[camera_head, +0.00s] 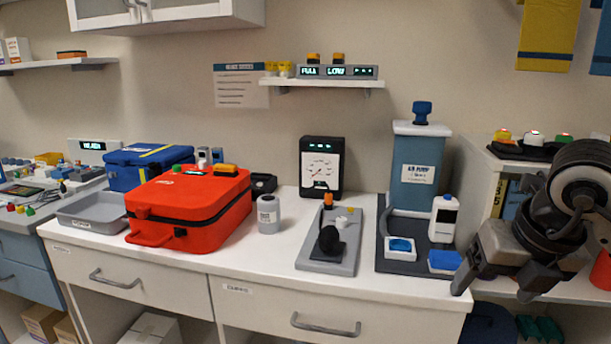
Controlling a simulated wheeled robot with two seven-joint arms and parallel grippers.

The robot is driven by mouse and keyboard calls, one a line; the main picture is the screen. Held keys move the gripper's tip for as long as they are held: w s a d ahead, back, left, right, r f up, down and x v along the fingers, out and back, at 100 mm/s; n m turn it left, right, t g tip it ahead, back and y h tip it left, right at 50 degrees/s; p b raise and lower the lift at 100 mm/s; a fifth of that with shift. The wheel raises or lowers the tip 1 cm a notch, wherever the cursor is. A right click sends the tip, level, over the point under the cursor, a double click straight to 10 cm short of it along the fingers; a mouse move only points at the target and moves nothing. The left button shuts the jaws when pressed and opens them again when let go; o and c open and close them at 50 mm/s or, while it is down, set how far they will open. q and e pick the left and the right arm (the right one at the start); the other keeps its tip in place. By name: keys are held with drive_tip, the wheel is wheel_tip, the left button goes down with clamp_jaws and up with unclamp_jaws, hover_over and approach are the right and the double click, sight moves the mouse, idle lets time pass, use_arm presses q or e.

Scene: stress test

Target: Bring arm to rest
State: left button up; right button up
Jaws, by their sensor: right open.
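My right gripper (492,276) is at the right side of the head view, off the counter's right end. Its jaws are open and hold nothing that I can see. My right arm is folded up behind it at the picture's right edge. The arm hides part of the shelf unit behind it. My left gripper is not in view.
The white counter (270,262) carries a red case (190,212), a blue bag (145,168), a grey tray (92,210), a gauge box (321,167), a grey board (340,262) and a blue pump tower (416,172). A shelf unit (483,185) stands close behind my right arm.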

drive_tip(key=s+a+f+n+g+y, duration=0.25)
drive_tip(key=a+y, duration=0.25)
drive_tip(key=a, duration=0.4)
drive_tip(key=s+a+f+n+g+y, duration=0.1)
drive_tip(key=s+a+f+g+y, duration=0.15)
drive_tip(key=a+y, duration=0.4)
drive_tip(key=s+a+r+m+y+p, duration=0.1)
drive_tip(key=s+a+r+m+y, duration=0.15)
drive_tip(key=a+r+y, duration=0.35)
drive_tip(key=w+d+m+t+y, duration=0.2)
drive_tip(key=w+m+t, duration=0.2)
drive_tip(key=m+t, duration=0.9)
drive_tip(key=w+d+f+m+t+h, duration=0.2)
drive_tip(key=d+f+m+t+h, duration=0.4)
drive_tip(key=f+m+h, duration=0.7)
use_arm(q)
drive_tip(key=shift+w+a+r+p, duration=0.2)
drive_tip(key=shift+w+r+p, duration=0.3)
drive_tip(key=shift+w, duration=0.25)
use_arm(e)
drive_tip(key=s+f+m+g+h, duration=0.1)
drive_tip(key=s+f+m+g, duration=0.2)
drive_tip(key=s+f, duration=0.2)
drive_tip(key=s+d+f+m+g+h, duration=0.1)
drive_tip(key=s+f+m+g, duration=0.3)
drive_tip(key=f, duration=0.6)
drive_tip(key=shift+s+d+f+g+h, duration=0.25)
drive_tip(key=shift+s+f+g+h, duration=0.1)
drive_tip(key=shift+s+h, duration=0.45)
